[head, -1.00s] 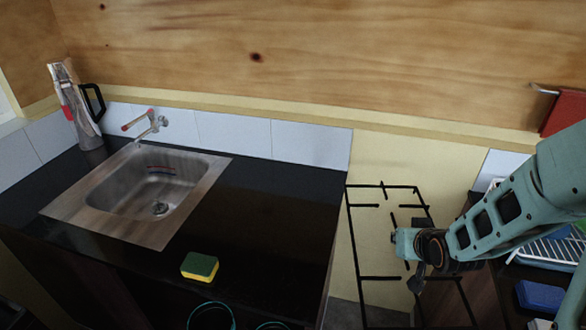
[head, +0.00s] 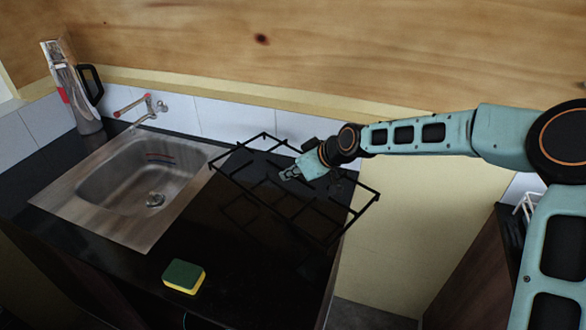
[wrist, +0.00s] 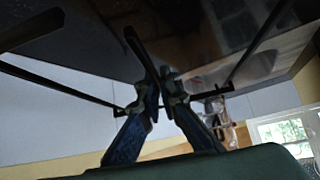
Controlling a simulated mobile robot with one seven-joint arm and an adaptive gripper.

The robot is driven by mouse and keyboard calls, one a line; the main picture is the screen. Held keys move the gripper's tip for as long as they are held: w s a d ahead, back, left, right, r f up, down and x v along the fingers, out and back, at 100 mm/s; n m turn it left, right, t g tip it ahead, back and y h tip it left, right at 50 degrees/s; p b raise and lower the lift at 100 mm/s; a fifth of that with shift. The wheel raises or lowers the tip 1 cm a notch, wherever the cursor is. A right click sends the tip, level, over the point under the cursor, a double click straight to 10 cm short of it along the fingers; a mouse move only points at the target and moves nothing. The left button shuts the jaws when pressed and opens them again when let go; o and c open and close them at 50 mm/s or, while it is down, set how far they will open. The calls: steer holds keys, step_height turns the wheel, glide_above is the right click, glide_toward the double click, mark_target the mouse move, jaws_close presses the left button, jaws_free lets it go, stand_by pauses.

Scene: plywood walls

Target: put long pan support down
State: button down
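The long pan support (head: 235,183) is a black wire frame. In the head view it is over the black counter, just right of the sink, nearly level. Its right end reaches out to the counter's right edge. My gripper (head: 287,174) is at the frame's middle. In the wrist view my gripper (wrist: 165,92) has its two fingers close together, pinched on a black bar of the pan support (wrist: 60,82). I cannot tell for sure whether the frame touches the counter; it seems to be slightly above it.
The black counter (head: 120,245) has a steel sink (head: 60,196) with a tap (head: 148,112) to the left. A green and yellow sponge (head: 184,276) lies near the front edge. A grey jug-like appliance (head: 74,90) stands at the back left. The tiled wall runs behind.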

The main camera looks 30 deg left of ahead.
mark_target(310, 185)
steer(key=shift+a+f+b, duration=0.15)
steer(key=shift+f+b, duration=1.6)
steer(key=shift+f, duration=1.45)
steer(key=shift+f+b, duration=0.45)
steer(key=shift+f, duration=0.1)
steer(key=c, duration=2.1)
jaws_free()
steer(key=shift+s+d+f, duration=0.1)
steer(key=shift+d, duration=0.1)
steer(key=v, duration=1.2)
